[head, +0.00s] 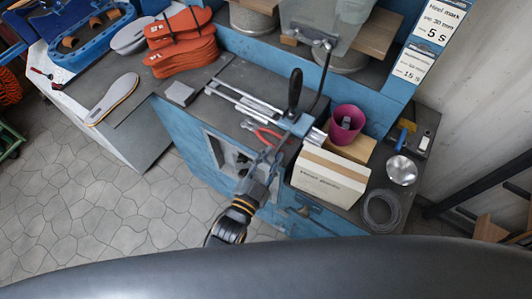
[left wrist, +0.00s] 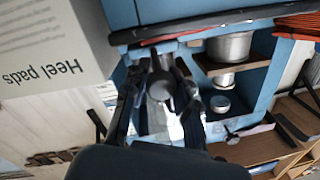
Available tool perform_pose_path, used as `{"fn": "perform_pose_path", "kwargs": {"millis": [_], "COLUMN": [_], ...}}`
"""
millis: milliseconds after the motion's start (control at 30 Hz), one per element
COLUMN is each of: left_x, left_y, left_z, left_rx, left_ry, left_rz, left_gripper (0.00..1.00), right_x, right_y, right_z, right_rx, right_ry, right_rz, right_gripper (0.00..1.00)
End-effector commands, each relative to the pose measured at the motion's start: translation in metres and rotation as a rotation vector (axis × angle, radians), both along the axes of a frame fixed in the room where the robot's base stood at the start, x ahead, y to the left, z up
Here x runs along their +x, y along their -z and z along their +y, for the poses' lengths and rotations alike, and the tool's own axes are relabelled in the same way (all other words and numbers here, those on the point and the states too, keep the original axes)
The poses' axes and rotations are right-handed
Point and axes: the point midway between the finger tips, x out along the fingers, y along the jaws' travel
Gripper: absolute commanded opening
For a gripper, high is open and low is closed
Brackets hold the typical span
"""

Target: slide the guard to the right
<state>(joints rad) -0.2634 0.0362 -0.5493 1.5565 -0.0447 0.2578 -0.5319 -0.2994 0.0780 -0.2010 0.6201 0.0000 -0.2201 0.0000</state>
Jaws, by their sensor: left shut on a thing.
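My left gripper (head: 272,150) reaches to the front of the blue workbench, beside the clear pane of the guard (head: 228,156) over an opening in the bench front. In the left wrist view my left gripper (left wrist: 160,95) has its two dark fingers around a dark rounded handle (left wrist: 160,85) and is shut on it. I take this handle to be part of the guard; the fingers hide its mount. My right gripper is not in view.
A box of heel pads (head: 330,178) stands right of the gripper on the bench top. Red pliers (head: 265,132), metal rails (head: 245,102) and an upright black handle (head: 295,88) are close above. A purple cup (head: 346,122) and wire coil (head: 381,211) are farther right.

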Motion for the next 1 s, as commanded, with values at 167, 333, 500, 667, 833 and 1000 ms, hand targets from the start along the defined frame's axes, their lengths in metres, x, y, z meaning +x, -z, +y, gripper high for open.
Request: {"fn": "perform_pose_path", "kwargs": {"millis": [167, 333, 500, 667, 833, 1000], "left_x": [-0.001, -0.001, 0.000, -0.002, -0.019, -0.051], "left_y": [0.000, 0.000, 0.000, 0.001, 0.001, 0.002], "left_z": [-0.001, 0.000, 0.000, 0.001, 0.012, 0.031], "left_rx": [0.000, 0.000, 0.000, 0.001, 0.001, 0.002], "left_ry": [0.002, 0.002, 0.001, 0.000, 0.001, 0.001], "left_rz": [0.000, 0.001, 0.000, 0.001, 0.002, 0.003], "left_gripper": [0.00, 0.52, 0.52, 0.52, 0.52, 0.52], "right_x": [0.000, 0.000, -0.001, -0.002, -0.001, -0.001], "right_y": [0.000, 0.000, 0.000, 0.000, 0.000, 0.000], "right_z": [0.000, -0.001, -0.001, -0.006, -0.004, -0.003], "right_rx": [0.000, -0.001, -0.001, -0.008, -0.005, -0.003], "right_ry": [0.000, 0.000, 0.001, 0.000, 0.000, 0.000], "right_rz": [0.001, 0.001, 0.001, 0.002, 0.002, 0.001], "right_gripper": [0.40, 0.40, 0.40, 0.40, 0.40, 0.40]}}
